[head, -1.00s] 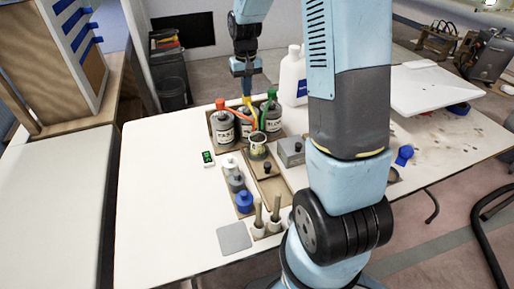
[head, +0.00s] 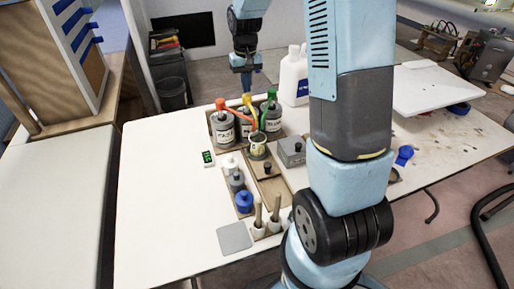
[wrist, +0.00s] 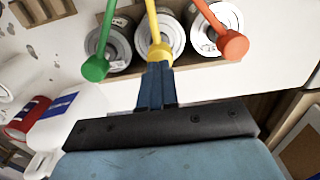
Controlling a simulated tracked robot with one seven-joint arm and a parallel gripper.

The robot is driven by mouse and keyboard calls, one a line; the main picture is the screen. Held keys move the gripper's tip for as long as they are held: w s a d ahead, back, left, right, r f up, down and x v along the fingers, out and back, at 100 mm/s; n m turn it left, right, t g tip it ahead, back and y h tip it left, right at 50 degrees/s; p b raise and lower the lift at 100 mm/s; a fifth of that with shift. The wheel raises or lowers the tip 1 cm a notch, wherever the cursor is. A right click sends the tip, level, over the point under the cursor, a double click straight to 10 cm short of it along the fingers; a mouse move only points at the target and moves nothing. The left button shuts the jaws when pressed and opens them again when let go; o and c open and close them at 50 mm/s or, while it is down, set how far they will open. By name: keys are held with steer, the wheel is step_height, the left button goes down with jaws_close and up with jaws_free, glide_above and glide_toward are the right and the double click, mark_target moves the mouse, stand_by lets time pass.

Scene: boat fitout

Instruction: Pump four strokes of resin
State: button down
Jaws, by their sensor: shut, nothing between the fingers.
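Three grey pump cans stand in a wooden tray: one with a red-orange pump (head: 221,104), one with a yellow pump (head: 246,99), one with a green pump (head: 271,94). My gripper (head: 246,88) is shut and empty, pointing down at the yellow pump head. In the wrist view its blue fingertips (wrist: 157,66) overlap the edge of the yellow head (wrist: 159,52); I cannot tell whether they touch. A small display (head: 208,157) shows green digits.
A white jug (head: 294,78) stands right of the cans. Bottles, including a blue-capped one (head: 244,202), and a holder with wooden sticks (head: 267,215) stand in front. A grey box (head: 291,151) is to the right. The table's left side (head: 160,190) is clear.

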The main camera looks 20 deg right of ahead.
mark_target(247, 95)
steer(key=shift+f, duration=0.25)
steer(key=shift+f, duration=1.7)
steer(key=shift+r, duration=2)
steer(key=shift+r, duration=1.5)
